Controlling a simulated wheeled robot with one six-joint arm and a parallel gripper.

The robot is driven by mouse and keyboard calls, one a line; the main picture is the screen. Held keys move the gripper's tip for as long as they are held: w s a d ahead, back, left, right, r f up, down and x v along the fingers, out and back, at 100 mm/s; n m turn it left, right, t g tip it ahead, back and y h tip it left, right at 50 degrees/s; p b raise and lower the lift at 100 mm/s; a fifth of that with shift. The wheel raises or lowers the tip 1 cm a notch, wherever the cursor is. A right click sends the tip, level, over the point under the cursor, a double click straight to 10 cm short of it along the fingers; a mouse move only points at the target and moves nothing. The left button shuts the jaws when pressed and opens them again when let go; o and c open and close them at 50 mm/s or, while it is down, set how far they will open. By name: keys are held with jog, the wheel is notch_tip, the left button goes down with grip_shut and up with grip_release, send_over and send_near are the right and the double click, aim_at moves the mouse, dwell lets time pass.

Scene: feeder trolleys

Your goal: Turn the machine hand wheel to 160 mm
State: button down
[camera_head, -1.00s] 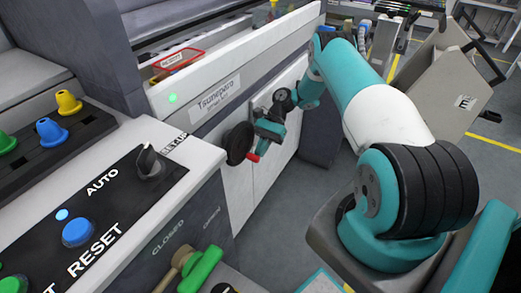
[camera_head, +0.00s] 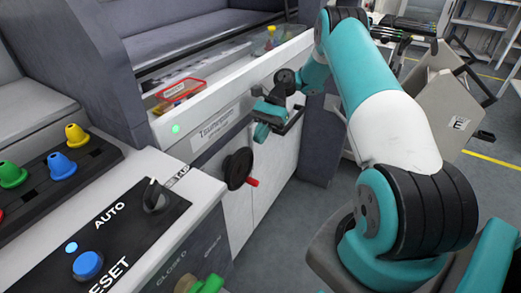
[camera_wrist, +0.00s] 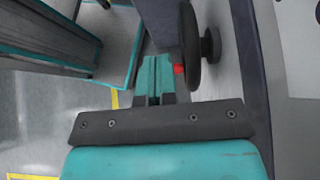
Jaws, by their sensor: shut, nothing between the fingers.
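The hand wheel (camera_head: 238,168) is a black disc on the white machine front, below the nameplate. Its red handle (camera_head: 252,182) sticks out at the wheel's lower right. My gripper (camera_head: 262,132) is above the wheel, apart from it, with its fingers together and empty. In the wrist view the closed fingertips (camera_wrist: 155,75) are at the middle, and the wheel (camera_wrist: 190,45) shows edge-on just right of them. The red handle (camera_wrist: 179,69) shows beside the fingers there. No position scale or millimetre reading can be made out.
A control panel with an AUTO selector knob (camera_head: 155,196) and a blue RESET button (camera_head: 87,264) is at the lower left. A red-rimmed tray (camera_head: 180,92) lies in the machine above the wheel. A grey trolley (camera_head: 430,105) stands to the right. Floor in front of the wheel is clear.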

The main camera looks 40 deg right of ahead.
notch_tip(320, 180, up, 4)
jog(key=n+t+h+b, duration=0.1)
jog(key=n+t+b, duration=0.3)
jog(key=n+b, duration=0.4)
send_near(242, 170)
notch_tip(242, 170, up, 3)
jog(key=d+n+p, duration=0.1)
jog(key=d, duration=0.2)
jog(key=s+d+f+n+t+h+b, duration=0.25)
jog(key=d+f+n+b, duration=0.2)
jog(key=n, duration=0.55)
jog(key=a+b+x, duration=0.1)
jog(key=x, duration=0.5)
jog(key=s+a+r+b+x, duration=0.1)
jog(key=b+x, duration=0.1)
jog(key=x, duration=0.4)
jog(key=shift+s+g, duration=0.3)
jog(key=shift+g, duration=0.05)
jog(key=shift+a+f+y+p, duration=0.3)
jog(key=shift+a+y+p, duration=0.05)
